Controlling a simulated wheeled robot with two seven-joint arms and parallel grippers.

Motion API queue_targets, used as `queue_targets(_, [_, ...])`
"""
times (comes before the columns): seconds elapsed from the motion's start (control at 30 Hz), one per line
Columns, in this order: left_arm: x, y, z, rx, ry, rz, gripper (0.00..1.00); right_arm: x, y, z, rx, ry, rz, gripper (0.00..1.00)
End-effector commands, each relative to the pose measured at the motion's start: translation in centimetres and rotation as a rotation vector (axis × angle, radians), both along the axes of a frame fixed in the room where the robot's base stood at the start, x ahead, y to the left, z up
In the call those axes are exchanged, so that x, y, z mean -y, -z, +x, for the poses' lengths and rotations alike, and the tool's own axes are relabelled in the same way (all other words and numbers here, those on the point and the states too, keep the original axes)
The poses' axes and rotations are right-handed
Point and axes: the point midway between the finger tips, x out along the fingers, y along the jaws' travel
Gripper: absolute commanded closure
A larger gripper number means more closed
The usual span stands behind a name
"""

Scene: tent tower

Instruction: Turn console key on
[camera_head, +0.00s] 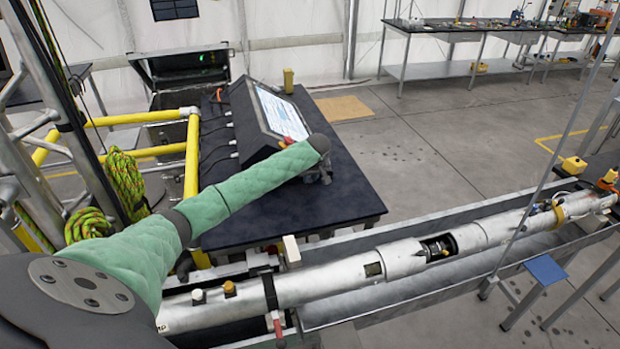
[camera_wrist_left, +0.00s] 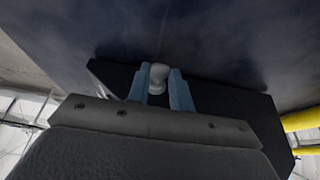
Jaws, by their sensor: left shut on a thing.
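The console (camera_head: 248,120), a dark sloped box with a lit screen (camera_head: 282,115), stands on a black table. My left arm, in a green sleeve, reaches across to the console's near right corner. My left gripper (camera_head: 325,174) is mostly hidden behind its own wrist there. In the left wrist view, the two blue fingers of my left gripper (camera_wrist_left: 163,88) are shut on a pale grey rounded knob, which looks like the console key (camera_wrist_left: 158,74). The key's turn angle cannot be read. The key is hidden in the head view. My right gripper is not in view.
A red button (camera_head: 287,140) sits on the console close to my forearm. The black table (camera_head: 340,205) is clear on its right side. A long metal tube (camera_head: 400,258) lies in a trough in front. Yellow rails (camera_head: 191,160) and green rope stand at left.

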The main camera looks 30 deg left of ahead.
Motion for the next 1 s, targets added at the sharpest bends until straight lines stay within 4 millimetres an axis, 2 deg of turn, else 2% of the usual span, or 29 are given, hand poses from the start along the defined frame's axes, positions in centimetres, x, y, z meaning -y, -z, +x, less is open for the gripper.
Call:
queue_targets(0.47, [-0.1,-0.03,0.03,-0.008,-0.001,0.009,1.0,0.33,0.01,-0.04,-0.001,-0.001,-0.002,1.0])
queue_targets(0.5, [-0.1,-0.03,0.03,-0.008,-0.001,0.009,0.7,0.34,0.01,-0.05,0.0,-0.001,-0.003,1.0])
queue_targets(0.57, [-0.09,-0.03,0.03,-0.008,-0.001,0.009,0.59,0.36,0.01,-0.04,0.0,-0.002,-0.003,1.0])
queue_targets(0.6, [-0.07,-0.02,0.03,-0.008,-0.001,0.008,0.56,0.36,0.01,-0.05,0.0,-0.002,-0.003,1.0])
queue_targets(0.87, [0.0,-0.03,0.02,-0.008,0.0,0.008,0.56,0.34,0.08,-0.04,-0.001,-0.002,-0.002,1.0])
queue_targets(1.0, [0.27,-0.65,-0.15,-0.007,0.0,0.007,0.56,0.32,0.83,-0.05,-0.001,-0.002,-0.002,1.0])
